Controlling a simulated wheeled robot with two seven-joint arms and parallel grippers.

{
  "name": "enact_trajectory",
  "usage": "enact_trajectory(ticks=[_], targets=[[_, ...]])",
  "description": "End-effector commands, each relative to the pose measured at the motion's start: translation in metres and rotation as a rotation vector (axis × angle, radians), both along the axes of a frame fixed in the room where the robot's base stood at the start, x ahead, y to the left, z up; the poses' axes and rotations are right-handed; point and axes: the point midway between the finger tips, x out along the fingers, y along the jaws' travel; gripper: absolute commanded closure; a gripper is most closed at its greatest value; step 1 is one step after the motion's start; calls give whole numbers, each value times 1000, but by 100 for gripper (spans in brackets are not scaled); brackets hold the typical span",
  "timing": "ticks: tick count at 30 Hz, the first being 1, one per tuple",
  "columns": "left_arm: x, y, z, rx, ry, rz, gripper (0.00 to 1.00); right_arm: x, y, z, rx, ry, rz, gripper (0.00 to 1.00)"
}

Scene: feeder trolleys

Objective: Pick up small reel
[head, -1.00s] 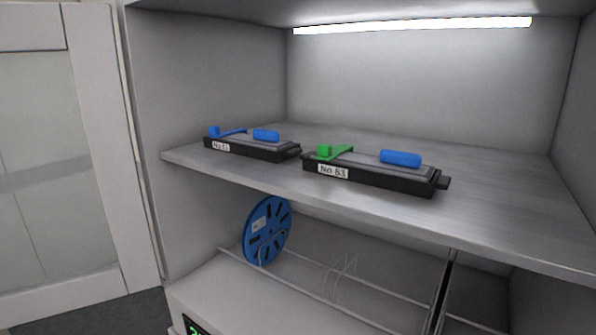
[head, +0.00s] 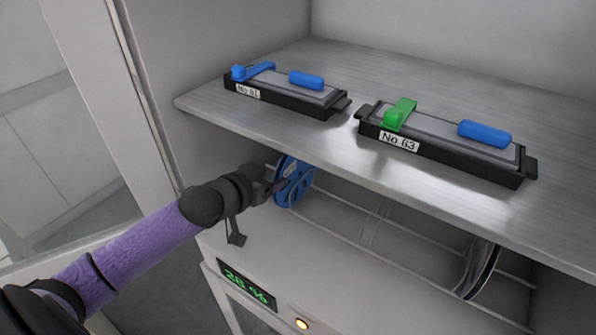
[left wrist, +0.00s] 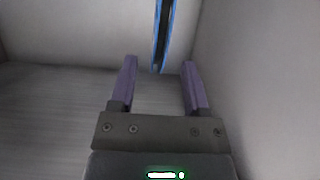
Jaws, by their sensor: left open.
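The small reel is a blue disc (head: 294,181) standing upright on edge in the wire rack under the shelf, at the left end. In the left wrist view the reel (left wrist: 163,35) shows edge-on, beyond the fingertips and between their lines. My left gripper (head: 272,186) reaches in from the left beside the reel and partly covers it. In the left wrist view my left gripper (left wrist: 159,62) is open, with nothing between its two purple fingers. I cannot tell in the head view whether a finger touches the reel. My right gripper is not in view.
The metal shelf (head: 330,150) overhangs the rack and carries feeders No 61 (head: 285,93) and No 63 (head: 440,145). Another reel (head: 478,268) stands in the rack at the right. The cabinet's left wall is close. A display (head: 246,284) is on the front below.

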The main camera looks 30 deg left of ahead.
Motion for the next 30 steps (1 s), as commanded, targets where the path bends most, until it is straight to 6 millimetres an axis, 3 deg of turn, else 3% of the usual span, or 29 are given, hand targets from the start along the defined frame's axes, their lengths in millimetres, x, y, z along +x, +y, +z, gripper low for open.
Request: enact_trajectory(ticks=[10,18,20,27,30], targets=[[49,-4,-16,-1,-2,0,40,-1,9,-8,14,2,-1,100],[55,-5,-19,2,1,-2,40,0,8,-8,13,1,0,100],[55,-5,-19,2,1,-2,48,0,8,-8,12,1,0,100],[55,-5,-19,2,1,-2,99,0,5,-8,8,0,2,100],[55,-5,-19,1,0,-2,100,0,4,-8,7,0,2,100]])
